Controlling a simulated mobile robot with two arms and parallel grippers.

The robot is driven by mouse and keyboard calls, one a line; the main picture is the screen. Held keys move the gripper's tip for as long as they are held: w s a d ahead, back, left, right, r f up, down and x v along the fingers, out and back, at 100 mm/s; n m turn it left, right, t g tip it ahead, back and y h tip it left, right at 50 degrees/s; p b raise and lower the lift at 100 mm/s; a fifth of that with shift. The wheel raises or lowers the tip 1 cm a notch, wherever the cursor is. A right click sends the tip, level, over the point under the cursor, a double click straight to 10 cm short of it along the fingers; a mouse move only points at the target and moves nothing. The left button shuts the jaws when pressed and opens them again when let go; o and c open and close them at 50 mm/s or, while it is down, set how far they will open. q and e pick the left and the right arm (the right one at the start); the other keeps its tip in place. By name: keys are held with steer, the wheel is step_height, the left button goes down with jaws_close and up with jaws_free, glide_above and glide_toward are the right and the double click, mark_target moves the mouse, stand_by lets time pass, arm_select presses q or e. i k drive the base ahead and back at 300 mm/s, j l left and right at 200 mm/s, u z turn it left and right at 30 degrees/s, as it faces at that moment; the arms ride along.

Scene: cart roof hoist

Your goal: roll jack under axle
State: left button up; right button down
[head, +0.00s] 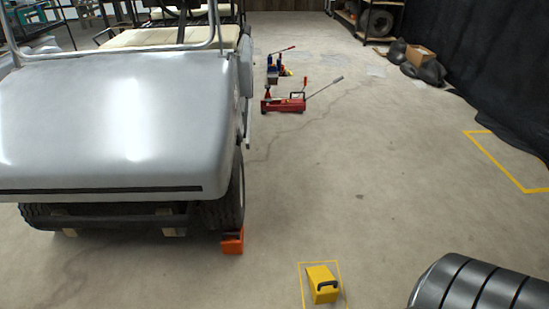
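A red floor jack (283,105) with a long handle slanting up to the right stands on the concrete floor, right of the cart and apart from it. A grey golf cart (110,125) fills the left side, seen from one end. Its near right wheel (233,195) rests on the floor. The axle is mostly hidden under the body; a dark bar (105,221) shows low beneath it. Neither gripper is in view.
An orange wheel chock (232,242) sits at the near wheel. A yellow block (322,284) with a dark handle stands in a taped square. Blue and red equipment (275,70) stands behind the jack. A cardboard box (420,55) and black drapes (480,65) line the right. The middle floor is clear.

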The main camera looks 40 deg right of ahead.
mark_target(299, 105)
steer(key=z, duration=1.65)
